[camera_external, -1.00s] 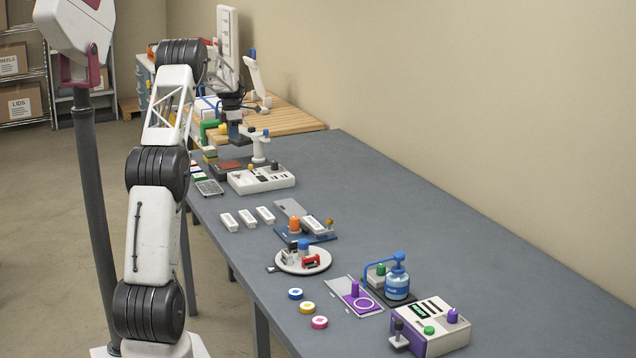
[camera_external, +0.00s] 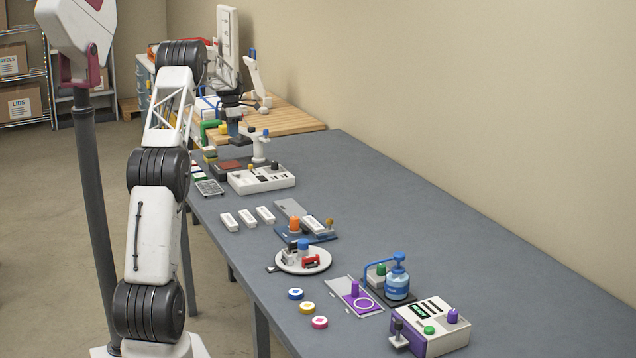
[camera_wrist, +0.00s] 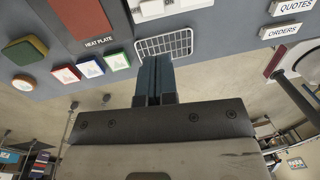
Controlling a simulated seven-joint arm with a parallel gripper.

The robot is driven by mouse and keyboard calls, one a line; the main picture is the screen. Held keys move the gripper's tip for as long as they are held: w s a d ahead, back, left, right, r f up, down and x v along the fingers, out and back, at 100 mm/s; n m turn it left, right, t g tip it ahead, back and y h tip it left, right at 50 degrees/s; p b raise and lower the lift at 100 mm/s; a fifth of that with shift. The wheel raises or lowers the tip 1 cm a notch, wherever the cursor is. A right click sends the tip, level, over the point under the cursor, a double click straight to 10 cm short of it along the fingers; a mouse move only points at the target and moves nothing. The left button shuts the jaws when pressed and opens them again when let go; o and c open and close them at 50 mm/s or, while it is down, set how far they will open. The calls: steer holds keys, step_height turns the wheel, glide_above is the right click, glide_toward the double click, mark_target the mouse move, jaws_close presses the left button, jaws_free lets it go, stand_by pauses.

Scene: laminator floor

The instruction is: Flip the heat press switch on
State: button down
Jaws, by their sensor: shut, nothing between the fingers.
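The heat plate (camera_external: 230,166) is a dark red panel on the grey table; in the wrist view the plate (camera_wrist: 80,18) shows at upper left with a "HEAT PLATE" label. Outside, my gripper (camera_external: 234,132) hangs above the table's far end.
Small coloured blocks (camera_wrist: 117,61) lie along the table edge beside the plate. A white post with a blue top (camera_external: 259,146) stands behind the control box. White blocks (camera_external: 247,218), a round plate (camera_external: 290,266) and a blue bottle (camera_external: 397,284) sit nearer. The table's right side is clear.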

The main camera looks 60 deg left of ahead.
mark_target(237, 173)
stand_by(0.3)
steer(key=f, duration=0.4)
steer(key=d+f, duration=0.1)
steer(key=f, duration=0.4)
steer(key=d+f, duration=0.1)
steer(key=f, duration=0.3)
steer(key=shift+f, duration=0.4)
